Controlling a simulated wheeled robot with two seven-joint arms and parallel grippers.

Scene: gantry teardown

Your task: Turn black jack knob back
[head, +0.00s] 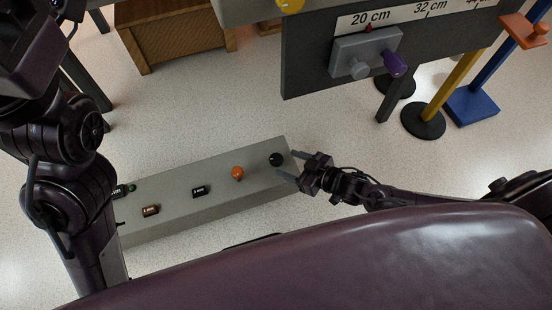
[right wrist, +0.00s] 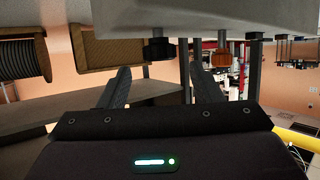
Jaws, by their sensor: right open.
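The black jack knob (head: 276,159) is a small round knob at the right end of the long grey box's top. My right gripper (head: 287,166) is beside it, coming in from the right with its fingers pointing left toward the knob. In the right wrist view the fingers (right wrist: 160,70) are spread apart and empty. The black knob (right wrist: 158,50) hangs upside down there, in line with the gap between the fingertips. I cannot tell whether a finger touches it. My left arm fills the left of the head view, but its gripper is not seen.
The grey box (head: 210,215) also carries an orange knob (head: 237,173) beside the black one and small labels. A grey panel with a purple knob (head: 394,63) stands at the upper right, near round-based stands. A wooden crate (head: 175,35) is at the back. Floor between is clear.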

